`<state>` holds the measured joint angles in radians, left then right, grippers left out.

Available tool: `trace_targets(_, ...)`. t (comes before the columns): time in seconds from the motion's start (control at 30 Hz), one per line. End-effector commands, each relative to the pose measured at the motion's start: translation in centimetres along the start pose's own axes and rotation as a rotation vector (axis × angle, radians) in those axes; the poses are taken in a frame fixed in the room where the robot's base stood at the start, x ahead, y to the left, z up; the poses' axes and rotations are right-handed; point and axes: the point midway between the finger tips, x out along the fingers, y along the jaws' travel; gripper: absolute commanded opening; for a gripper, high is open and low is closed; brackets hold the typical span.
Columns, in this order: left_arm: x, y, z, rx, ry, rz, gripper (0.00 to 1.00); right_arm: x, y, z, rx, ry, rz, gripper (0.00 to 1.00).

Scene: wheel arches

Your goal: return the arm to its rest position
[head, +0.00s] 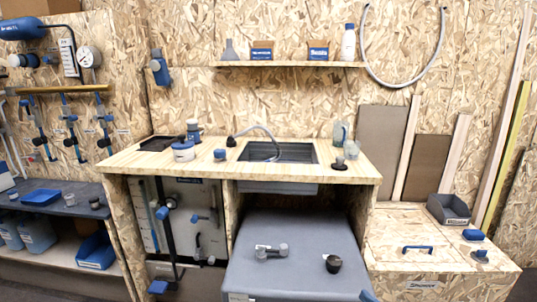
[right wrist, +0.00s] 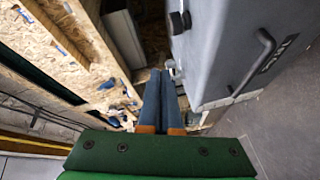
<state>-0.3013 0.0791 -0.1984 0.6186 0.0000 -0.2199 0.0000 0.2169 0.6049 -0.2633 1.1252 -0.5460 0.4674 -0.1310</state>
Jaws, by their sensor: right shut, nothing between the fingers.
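My right gripper (right wrist: 161,74) shows in the right wrist view with its two blue fingers together and nothing between them. It points toward the gap between chipboard woodwork on the left and a grey box-like body (right wrist: 225,50) with a dark handle on the right. In the head view only a small blue tip of the right gripper (head: 367,296) shows at the bottom edge, in front of the grey block's right side. The rest of the right arm is hidden below the frame. My left gripper is not in view.
A wooden counter (head: 330,175) with a sink (head: 290,152) stands in the middle. A chipboard box (head: 400,262) with a blue handle stands at right. A shelf (head: 60,188) with blue containers stands at left.

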Motion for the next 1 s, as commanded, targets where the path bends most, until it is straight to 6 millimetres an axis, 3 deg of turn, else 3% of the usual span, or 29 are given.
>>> trace_targets(0.03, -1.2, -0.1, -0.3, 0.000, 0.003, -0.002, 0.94, -0.5, -0.6, 0.3, 0.056, -0.042, -0.020, 0.00)
trace_targets(0.17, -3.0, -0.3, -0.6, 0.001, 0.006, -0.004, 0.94, -2.4, -4.5, 1.6, 0.231, -0.186, -0.084, 0.00)
trace_targets(0.27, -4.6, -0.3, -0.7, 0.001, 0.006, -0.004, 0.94, -4.8, -8.4, 2.2, 0.378, -0.317, -0.149, 0.00)
trace_targets(0.43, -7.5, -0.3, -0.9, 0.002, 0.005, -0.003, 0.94, -11.3, -16.2, 1.5, 0.641, -0.584, -0.295, 0.00)
trace_targets(0.53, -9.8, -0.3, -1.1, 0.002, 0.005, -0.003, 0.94, -17.7, -21.7, -1.1, 0.820, -0.791, -0.421, 0.00)
trace_targets(0.6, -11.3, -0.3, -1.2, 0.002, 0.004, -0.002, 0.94, -22.9, -25.2, -4.0, 0.938, -0.945, -0.519, 0.00)
trace_targets(0.7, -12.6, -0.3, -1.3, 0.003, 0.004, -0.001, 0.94, -29.1, -28.6, -8.1, 1.059, -1.121, -0.635, 0.00)
trace_targets(0.83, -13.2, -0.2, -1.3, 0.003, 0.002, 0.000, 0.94, -33.7, -30.6, -11.5, 1.139, -1.250, -0.721, 0.00)
trace_targets(1.0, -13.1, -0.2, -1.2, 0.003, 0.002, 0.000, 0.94, -34.9, -31.3, -12.5, 1.160, -1.286, -0.745, 0.00)
